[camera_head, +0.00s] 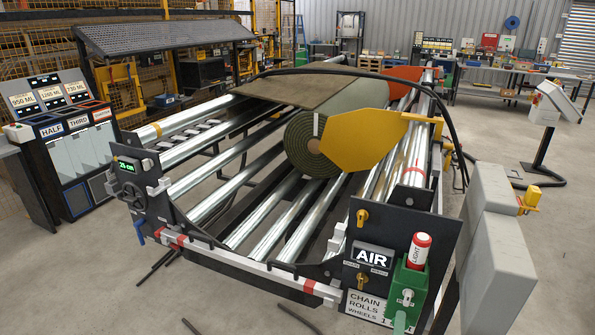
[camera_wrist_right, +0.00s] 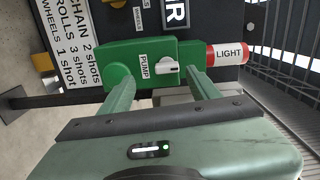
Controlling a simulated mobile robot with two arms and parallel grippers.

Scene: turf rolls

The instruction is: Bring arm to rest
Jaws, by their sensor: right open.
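My right gripper (camera_wrist_right: 160,84) is open, its two green fingers spread apart on either side of a white knob (camera_wrist_right: 168,68) in the right wrist view. The fingertips are close to the green pump box (camera_wrist_right: 120,62); whether they touch it I cannot tell. In the head view the pump box (camera_head: 412,275) is on the front right corner of the roller machine, and only a little of the gripper shows below it. The red and white LIGHT cylinder (camera_head: 419,250) stands on top of the box. My left gripper is not in view.
The roller machine (camera_head: 250,262) carries a turf roll (camera_head: 305,143) beside a yellow plate (camera_head: 362,140). A black panel with an AIR label (camera_head: 373,256) is left of the pump box. A HALF/THIRD cabinet (camera_head: 75,150) stands at the left. Open floor (camera_head: 545,215) lies at the right.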

